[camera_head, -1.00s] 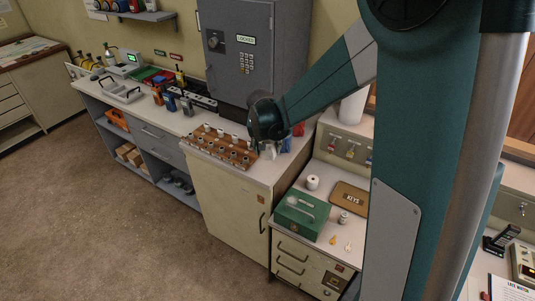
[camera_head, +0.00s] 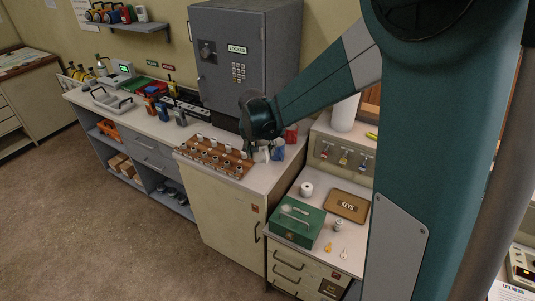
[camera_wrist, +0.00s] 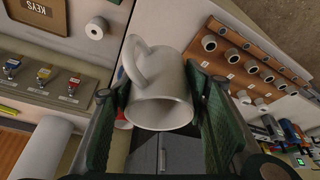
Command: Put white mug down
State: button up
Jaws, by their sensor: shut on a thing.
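The white mug (camera_wrist: 160,85) is between the two green-padded fingers of my gripper (camera_wrist: 165,105) in the wrist view. The fingers are shut on it, one on each side. Its handle is at the upper left and its open mouth faces the lower part of that picture. In the head view my gripper (camera_head: 258,150) is over the right end of the counter (camera_head: 262,178), beside the wooden rack. The mug shows there only as a small pale patch, mostly hidden. I cannot tell whether the mug touches the counter.
A wooden rack (camera_head: 214,157) with several white-topped items stands just left of my gripper. Blue and red items (camera_head: 278,150) are close on its right. The grey locker (camera_head: 240,60) stands behind. A green box (camera_head: 297,222) and KEYS tray (camera_head: 347,206) lie on the lower surface.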

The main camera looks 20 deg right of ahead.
jog(key=shift+d, duration=0.1)
jog(key=s+d+f+m+g+h+b, duration=0.1)
jog(key=s+d+f+m+b, duration=0.3)
jog(key=s+d, duration=0.6)
jog(key=s+d+f+m+g+h+b, duration=0.1)
jog(key=s+d+f+m+b, duration=0.35)
jog(key=d, duration=0.95)
jog(key=s+d+f+m+b, duration=0.1)
jog(key=s+d+f+m, duration=0.1)
jog(key=s, duration=0.5)
jog(key=s+d+f+m+g+b, duration=0.1)
jog(key=s+d+f+m, duration=0.1)
jog(key=s+d+f, duration=0.2)
jog(key=s+d+f+m+g+b, duration=0.1)
jog(key=s+d+f+m, duration=0.1)
jog(key=s+d, duration=0.5)
jog(key=shift+s+f+h+b, duration=0.35)
jog(key=shift+s+f, duration=0.25)
jog(key=shift+s, duration=1.5)
jog(key=shift+d, duration=0.1)
jog(key=shift+f+b, duration=0.95)
jog(key=shift+f, duration=2)
jog(key=shift+f+b, duration=0.7)
jog(key=shift+f, duration=1.35)
